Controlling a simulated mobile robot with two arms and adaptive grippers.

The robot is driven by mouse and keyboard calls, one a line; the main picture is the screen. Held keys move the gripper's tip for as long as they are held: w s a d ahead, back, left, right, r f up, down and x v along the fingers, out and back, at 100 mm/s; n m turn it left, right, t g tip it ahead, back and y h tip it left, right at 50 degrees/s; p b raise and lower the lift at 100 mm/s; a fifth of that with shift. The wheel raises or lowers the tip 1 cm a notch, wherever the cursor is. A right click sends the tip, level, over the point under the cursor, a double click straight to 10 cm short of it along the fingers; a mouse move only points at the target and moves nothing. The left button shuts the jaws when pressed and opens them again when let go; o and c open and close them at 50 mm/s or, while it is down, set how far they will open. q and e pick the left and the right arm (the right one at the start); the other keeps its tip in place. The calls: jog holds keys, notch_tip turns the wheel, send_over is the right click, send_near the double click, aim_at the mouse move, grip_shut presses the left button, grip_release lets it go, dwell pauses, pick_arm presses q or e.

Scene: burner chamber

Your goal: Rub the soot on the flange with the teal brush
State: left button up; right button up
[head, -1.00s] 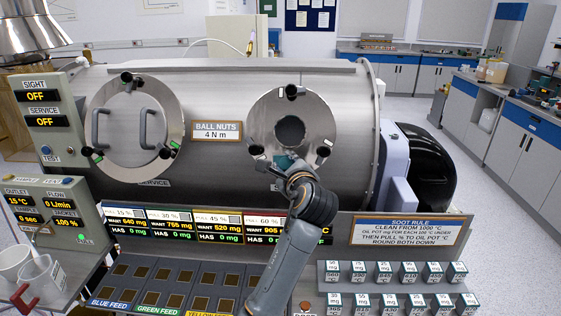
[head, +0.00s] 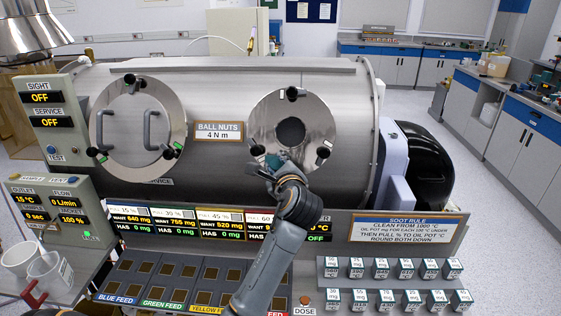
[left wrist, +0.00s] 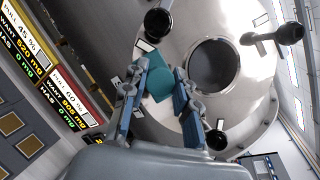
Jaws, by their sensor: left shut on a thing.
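The steel flange (head: 318,112) is a round plate with a dark central hole, on the right part of the chamber's front. In the left wrist view the flange (left wrist: 235,115) fills the upper right. My left gripper (head: 271,166) is at the flange's lower left edge. In the left wrist view my left gripper (left wrist: 163,92) is shut on the teal brush (left wrist: 157,84), which faces the plate left of the hole. The brush (head: 273,160) is mostly hidden in the head view. I cannot tell whether it touches the plate or make out soot clearly. My right gripper is not in view.
Black-ended clamps stand out around the flange, including a top one (head: 292,94) and a right one (head: 324,151). A closed service door (head: 130,105) with two handles is to the left. Below are feed trays (head: 170,280) and racks of small labelled boxes (head: 395,285).

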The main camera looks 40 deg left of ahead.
pick_arm(q)
jog(key=shift+w+d, duration=0.15)
jog(key=shift+d, duration=0.05)
jog(key=p, duration=0.3)
jog(key=shift+w+d, duration=0.2)
jog(key=shift+d, duration=0.1)
jog(key=shift+s+a+p, duration=0.3)
jog(key=shift+a+p, duration=0.2)
jog(key=shift+p, duration=0.95)
dwell(1.0)
